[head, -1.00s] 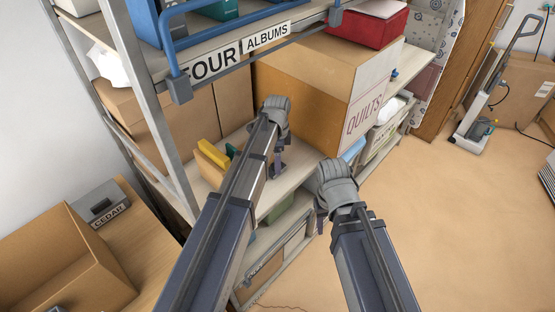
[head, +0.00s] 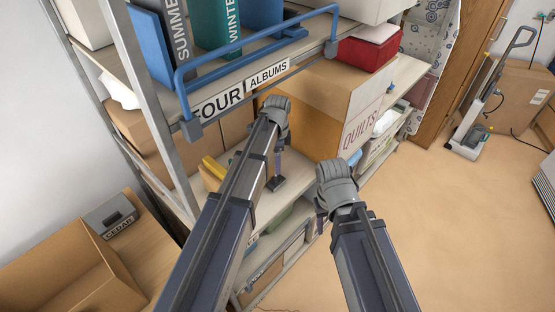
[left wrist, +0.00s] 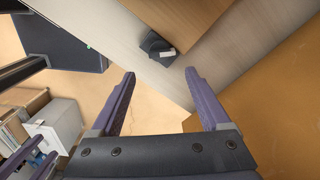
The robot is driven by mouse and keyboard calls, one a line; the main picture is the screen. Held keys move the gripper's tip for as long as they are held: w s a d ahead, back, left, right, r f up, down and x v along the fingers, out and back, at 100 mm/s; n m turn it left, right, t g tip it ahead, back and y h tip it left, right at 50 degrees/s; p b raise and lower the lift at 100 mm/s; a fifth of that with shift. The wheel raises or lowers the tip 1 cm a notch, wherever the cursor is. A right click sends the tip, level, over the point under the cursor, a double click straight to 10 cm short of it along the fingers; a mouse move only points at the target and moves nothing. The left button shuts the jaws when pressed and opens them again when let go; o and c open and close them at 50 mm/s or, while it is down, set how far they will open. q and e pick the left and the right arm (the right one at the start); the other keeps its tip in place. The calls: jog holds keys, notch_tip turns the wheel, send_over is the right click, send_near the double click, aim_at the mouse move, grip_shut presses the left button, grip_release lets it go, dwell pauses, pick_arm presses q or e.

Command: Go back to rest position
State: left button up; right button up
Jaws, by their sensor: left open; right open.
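Both my arms reach forward from the bottom of the head view towards a metal shelving unit (head: 134,80). My left gripper (left wrist: 160,73) is open in the left wrist view, its two purple fingers apart with nothing between them. In the head view it hangs below the left wrist, in front of the middle shelf, mostly hidden by the arm. A small dark object with a pale tag (left wrist: 157,47) lies on the board beyond the fingertips. My right gripper (head: 320,220) is right of the left one, in front of the shelves; its fingers are mostly hidden behind the wrist.
A large QUILTS carton (head: 312,105) stands on the middle shelf, close to my left arm. A blue rail (head: 262,40) runs above. A red box (head: 368,52) is farther back. An open carton (head: 70,262) and a CEDAR box (head: 110,215) are at left.

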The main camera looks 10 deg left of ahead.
pick_arm(q)
jog(key=shift+r, duration=0.1)
dwell(0.4)
jog(key=s+d+n, duration=0.2)
jog(key=s+n, duration=0.2)
jog(key=s, duration=0.3)
jog(key=s+d+n, duration=0.2)
jog(key=s+n, duration=0.2)
jog(key=s, duration=0.3)
jog(key=s+d+n+y, duration=0.1)
jog(key=s+d+n, duration=0.1)
jog(key=s, duration=0.6)
jog(key=shift+d+n, duration=0.3)
jog(key=shift+n, duration=0.6)
